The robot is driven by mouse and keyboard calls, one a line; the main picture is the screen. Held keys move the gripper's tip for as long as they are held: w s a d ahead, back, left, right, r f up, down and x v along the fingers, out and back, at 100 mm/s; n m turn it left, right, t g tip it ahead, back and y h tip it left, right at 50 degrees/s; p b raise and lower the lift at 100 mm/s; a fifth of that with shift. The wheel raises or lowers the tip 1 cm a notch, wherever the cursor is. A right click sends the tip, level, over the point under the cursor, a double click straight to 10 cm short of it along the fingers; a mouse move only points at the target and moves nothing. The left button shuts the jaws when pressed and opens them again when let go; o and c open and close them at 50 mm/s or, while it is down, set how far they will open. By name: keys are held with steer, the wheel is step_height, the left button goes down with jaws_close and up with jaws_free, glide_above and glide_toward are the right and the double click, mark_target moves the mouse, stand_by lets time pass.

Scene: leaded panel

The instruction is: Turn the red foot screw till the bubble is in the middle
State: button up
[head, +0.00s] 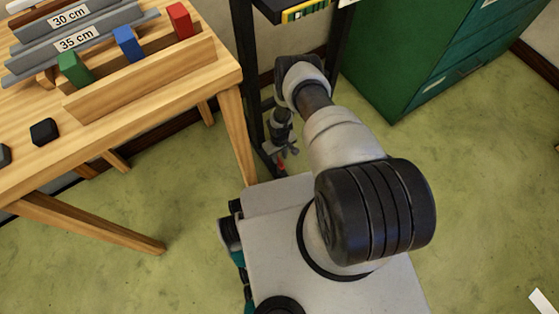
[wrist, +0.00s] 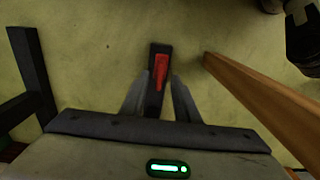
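A red elongated piece (wrist: 161,68), perhaps the red foot screw, lies on a dark bar (wrist: 154,104) near the floor in the wrist view. A small red spot (head: 281,167) shows below my gripper in the head view. My gripper (head: 286,148) points down beside the dark rack. In the wrist view my gripper (wrist: 160,75) has its fingers apart, one on each side of the red piece; contact cannot be told. A green-lit pill-shaped window with a white dot shows at the bottom of the wrist view; I cannot tell whether it is the bubble level.
A dark metal rack (head: 246,60) stands behind the arm, a green cabinet (head: 405,50) to its right. A wooden table (head: 110,125) with coloured blocks is at left; its leg (head: 236,135) stands close to my gripper. The green floor is open at right.

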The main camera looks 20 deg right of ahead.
mark_target(280, 167)
steer(key=shift+f+b, duration=0.3)
steer(key=shift+f, duration=0.95)
jaws_close()
